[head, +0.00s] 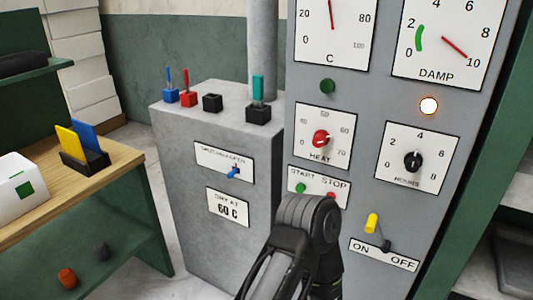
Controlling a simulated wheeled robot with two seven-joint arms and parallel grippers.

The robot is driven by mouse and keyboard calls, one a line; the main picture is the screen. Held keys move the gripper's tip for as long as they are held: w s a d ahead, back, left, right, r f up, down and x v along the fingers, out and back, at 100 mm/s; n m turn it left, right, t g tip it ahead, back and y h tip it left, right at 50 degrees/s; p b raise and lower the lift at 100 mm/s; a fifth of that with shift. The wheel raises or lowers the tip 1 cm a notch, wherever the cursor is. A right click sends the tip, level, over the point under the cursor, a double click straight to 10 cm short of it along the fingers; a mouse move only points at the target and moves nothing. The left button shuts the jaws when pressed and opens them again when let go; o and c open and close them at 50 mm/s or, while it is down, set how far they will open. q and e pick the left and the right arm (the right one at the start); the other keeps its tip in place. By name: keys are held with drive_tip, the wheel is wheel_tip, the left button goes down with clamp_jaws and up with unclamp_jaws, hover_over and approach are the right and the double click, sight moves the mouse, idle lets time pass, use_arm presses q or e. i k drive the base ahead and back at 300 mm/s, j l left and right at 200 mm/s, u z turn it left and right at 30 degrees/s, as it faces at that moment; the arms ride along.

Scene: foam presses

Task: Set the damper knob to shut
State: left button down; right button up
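A small blue knob (232,173) sits on a white plate (212,158) on the front of the grey cabinet. The plate's small lettering is hard to read; I take this to be the damper knob. The knob looks slanted, its upper end to the right, but I cannot tell which marked position it points to. A black arm link of mine (308,222) rises from the bottom centre, right of the knob and apart from it in the picture. No gripper fingers show in the view.
The tall panel holds a red HEAT knob (320,138), a black HOURS knob (413,161), START and STOP buttons and a yellow ON/OFF lever (372,223). A lamp (429,105) glows. Coloured levers stand on the cabinet top (222,105). A wooden bench (115,178) is at left.

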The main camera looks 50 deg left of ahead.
sight(230, 175)
drive_tip(key=u, duration=1.95)
